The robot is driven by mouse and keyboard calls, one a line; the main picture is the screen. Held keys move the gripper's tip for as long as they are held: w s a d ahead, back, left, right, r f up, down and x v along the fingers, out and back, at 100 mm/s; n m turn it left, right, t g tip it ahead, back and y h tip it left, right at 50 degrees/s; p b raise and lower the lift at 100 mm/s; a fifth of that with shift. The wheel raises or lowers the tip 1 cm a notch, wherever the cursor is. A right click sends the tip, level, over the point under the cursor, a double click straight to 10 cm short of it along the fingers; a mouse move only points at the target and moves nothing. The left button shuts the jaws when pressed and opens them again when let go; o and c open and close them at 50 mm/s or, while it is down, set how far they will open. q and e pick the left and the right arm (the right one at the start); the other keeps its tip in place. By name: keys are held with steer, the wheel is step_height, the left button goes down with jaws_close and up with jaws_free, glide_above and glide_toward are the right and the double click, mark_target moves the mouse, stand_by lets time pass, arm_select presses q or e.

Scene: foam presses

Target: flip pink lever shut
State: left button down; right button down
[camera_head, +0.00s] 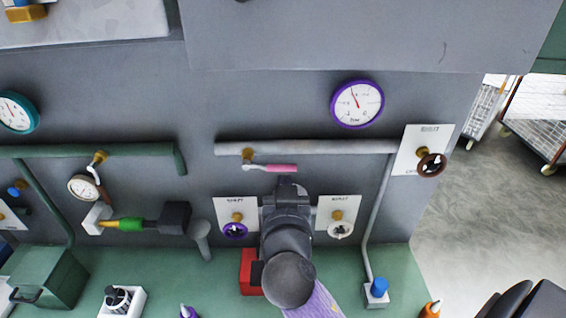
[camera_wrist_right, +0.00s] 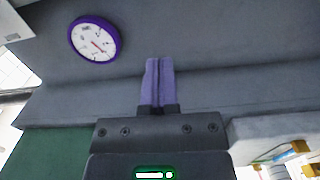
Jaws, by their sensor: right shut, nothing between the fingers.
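The pink lever (camera_head: 275,167) sits on a brass valve (camera_head: 248,155) on the pale pipe, in the middle of the head view. Its handle points right, roughly level and along the pipe, just below it. My right gripper (camera_head: 287,183) is right below the handle in the head view, seen from behind with the arm coming up from below. Whether it touches the lever cannot be told. In the right wrist view its two purple fingers (camera_wrist_right: 158,85) are together with nothing between them. I cannot make out the lever there. My left gripper is not in view.
A purple-rimmed gauge (camera_head: 357,104) hangs above right of the lever, on the grey wall. White plates with knobs flank my gripper, the left one with a purple knob (camera_head: 235,230). A red block (camera_head: 250,271) stands below. A brown handwheel (camera_head: 431,164) is at the right.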

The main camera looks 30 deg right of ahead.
steer(key=p, duration=0.3)
glide_above(283, 167)
steer(key=v, duration=0.3)
steer(key=f, duration=0.2)
steer(key=w+f, duration=0.1)
steer(key=f, duration=0.1)
steer(key=shift+d+f+b, duration=0.2)
steer(key=shift+f+b, duration=0.15)
